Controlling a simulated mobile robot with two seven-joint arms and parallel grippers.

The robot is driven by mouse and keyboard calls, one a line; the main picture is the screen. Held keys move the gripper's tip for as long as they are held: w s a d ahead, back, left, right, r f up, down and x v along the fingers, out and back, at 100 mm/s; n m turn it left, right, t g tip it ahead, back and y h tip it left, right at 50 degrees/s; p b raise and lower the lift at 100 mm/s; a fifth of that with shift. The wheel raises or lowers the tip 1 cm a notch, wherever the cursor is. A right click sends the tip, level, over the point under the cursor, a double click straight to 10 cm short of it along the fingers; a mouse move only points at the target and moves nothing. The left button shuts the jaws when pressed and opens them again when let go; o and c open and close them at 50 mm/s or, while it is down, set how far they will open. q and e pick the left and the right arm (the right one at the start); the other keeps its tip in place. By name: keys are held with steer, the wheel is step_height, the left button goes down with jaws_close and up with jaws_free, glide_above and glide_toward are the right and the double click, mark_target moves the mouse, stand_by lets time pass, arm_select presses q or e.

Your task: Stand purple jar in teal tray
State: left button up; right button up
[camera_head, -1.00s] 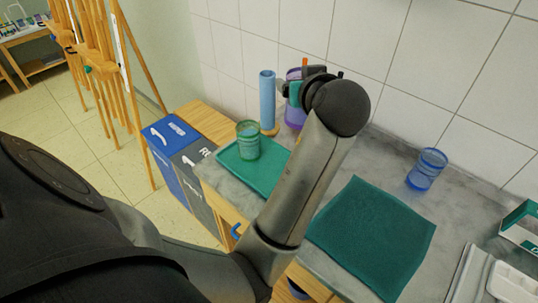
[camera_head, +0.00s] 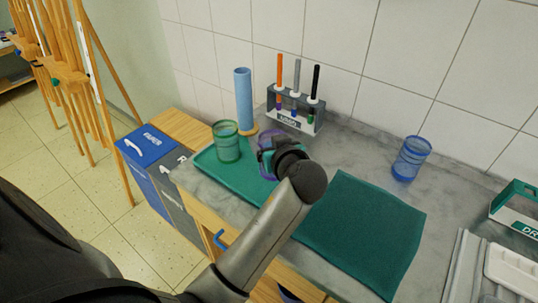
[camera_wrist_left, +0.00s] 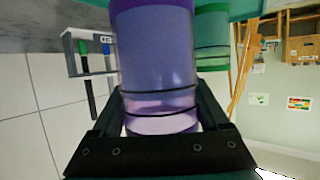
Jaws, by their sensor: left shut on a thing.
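My left gripper (camera_head: 272,152) is shut on the purple jar (camera_head: 266,163) at the right end of the teal tray (camera_head: 207,178). The gripper and wrist hide most of the jar in the head view. In the left wrist view the purple jar (camera_wrist_left: 155,55) fills the space between the fingers (camera_wrist_left: 160,105), and part of the tray (camera_wrist_left: 245,9) shows at the top edge. I cannot tell whether the jar's base touches the tray. A green jar (camera_head: 227,148) stands in the tray, left of the purple jar. My right gripper is not in view.
A grey rack of markers (camera_head: 296,116) and a blue cylinder (camera_head: 244,100) stand behind the tray by the wall. A dark teal cloth (camera_head: 365,235) lies right of my arm. A blue jar (camera_head: 411,158) stands farther right. Blue and grey bins (camera_head: 150,148) stand left of the counter.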

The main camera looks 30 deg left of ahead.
arm_select(q)
step_height(320, 180, down, 4)
steer(key=shift+r+b, duration=0.2)
steer(key=shift+b, duration=0.25)
steer(key=shift+f, duration=0.2)
steer(key=o, duration=1)
steer(key=shift+o, duration=1.2)
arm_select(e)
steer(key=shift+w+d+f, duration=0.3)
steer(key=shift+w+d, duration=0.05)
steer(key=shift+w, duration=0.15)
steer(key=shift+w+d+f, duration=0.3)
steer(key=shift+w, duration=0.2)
arm_select(q)
steer(key=shift+r, duration=0.15)
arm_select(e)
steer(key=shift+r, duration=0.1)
